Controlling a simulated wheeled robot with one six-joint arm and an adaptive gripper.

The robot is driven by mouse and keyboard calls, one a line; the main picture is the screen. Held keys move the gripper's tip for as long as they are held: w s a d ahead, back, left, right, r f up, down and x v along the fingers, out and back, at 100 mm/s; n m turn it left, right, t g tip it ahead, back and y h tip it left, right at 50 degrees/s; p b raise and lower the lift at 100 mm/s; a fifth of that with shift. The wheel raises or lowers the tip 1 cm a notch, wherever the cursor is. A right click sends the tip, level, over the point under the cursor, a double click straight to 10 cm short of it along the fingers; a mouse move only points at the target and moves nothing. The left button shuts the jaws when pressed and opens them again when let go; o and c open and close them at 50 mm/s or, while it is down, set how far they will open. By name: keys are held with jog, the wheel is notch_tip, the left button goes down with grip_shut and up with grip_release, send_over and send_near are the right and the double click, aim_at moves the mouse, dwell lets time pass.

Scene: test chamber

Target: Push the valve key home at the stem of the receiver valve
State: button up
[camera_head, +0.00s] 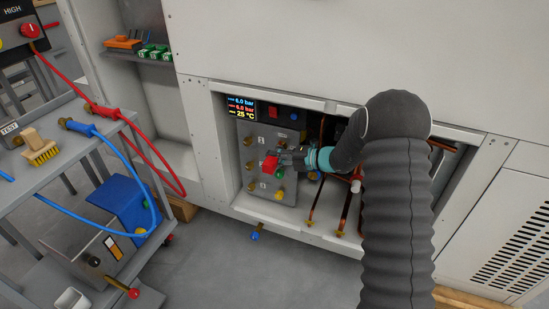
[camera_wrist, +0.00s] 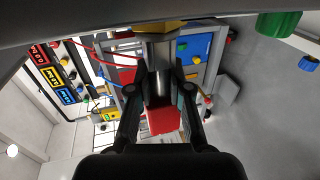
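The valve key has a red block handle (camera_wrist: 163,120) and a steel shaft (camera_wrist: 158,75). In the wrist view my gripper (camera_wrist: 159,88) has its two black fingers closed on either side of it. The shaft points to a brass fitting (camera_wrist: 160,25) at the top edge, apparently a valve stem. I cannot tell how deep the shaft sits on it. In the head view the red handle (camera_head: 270,163) shows at my gripper (camera_head: 280,158), in front of the grey valve panel (camera_head: 262,140). My gripper partly hides the fitting behind it.
Brass fittings (camera_head: 249,141) with coloured caps dot the panel, with a green cap (camera_head: 279,173) close below my gripper. Copper pipes (camera_head: 316,198) run right of it. The cabinet opening's frame (camera_head: 222,150) surrounds the panel. A cart (camera_head: 95,165) with hoses stands left.

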jog(key=o, duration=0.5)
